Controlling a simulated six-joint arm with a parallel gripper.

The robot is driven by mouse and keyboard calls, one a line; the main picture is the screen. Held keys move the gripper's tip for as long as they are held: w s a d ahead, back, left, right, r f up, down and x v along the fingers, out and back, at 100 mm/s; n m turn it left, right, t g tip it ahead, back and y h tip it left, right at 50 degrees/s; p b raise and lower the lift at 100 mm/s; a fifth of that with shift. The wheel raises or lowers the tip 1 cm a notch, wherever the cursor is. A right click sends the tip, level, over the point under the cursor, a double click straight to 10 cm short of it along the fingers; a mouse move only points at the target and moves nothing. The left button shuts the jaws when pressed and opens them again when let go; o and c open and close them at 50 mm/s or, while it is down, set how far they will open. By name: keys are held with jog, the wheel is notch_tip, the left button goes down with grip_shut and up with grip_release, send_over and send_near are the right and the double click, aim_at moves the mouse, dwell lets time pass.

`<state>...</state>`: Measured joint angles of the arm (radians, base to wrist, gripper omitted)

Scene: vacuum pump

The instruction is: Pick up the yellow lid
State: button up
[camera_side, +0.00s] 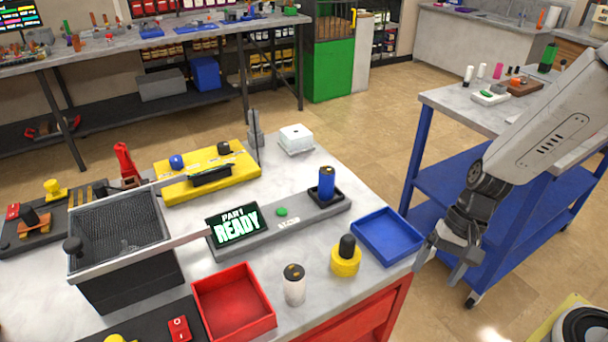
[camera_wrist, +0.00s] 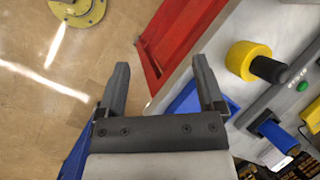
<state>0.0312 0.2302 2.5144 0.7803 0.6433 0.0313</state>
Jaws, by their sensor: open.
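The yellow lid (camera_side: 346,263) is a short round piece with a black knob on top. It stands upright near the front right edge of the table, between the red and blue trays. It also shows in the wrist view (camera_wrist: 240,61), right of my fingers, with its black knob pointing right. My gripper (camera_side: 442,266) is just off the table's right edge, to the right of the lid and apart from it. In the wrist view my gripper (camera_wrist: 161,85) has its two fingers spread with nothing between them.
A blue tray (camera_side: 389,233) lies between my gripper and the table's middle. A red tray (camera_side: 234,304) and a white cylinder (camera_side: 294,285) stand left of the lid. A grey fixture (camera_side: 258,236) with a screen holds a blue cylinder (camera_side: 327,185). A blue cart (camera_side: 490,190) stands behind.

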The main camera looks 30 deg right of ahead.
jog(key=w+a+m+t+y, duration=0.25)
jog(key=a+m+y, duration=0.25)
jog(key=m, duration=0.3)
jog(key=m+t+y, duration=0.1)
jog(key=m+t, duration=0.4)
jog(key=m, duration=0.2)
send_near(338, 252)
jog(key=a, duration=0.1)
jog(key=a+r, duration=0.1)
jog(key=shift+s+a+r, duration=0.15)
jog(key=shift+s+a, duration=0.1)
jog(key=shift+s, duration=0.15)
jog(key=shift+w+d+m+t, duration=0.4)
jog(key=shift+w+m+t, duration=0.35)
jog(key=shift+m, duration=0.15)
jog(key=shift+x, duration=1.3)
jog(key=shift+s+a, duration=0.1)
jog(key=shift+a, duration=0.05)
jog(key=shift+x, duration=2.55)
jog(key=shift+s, duration=0.1)
grip_shut()
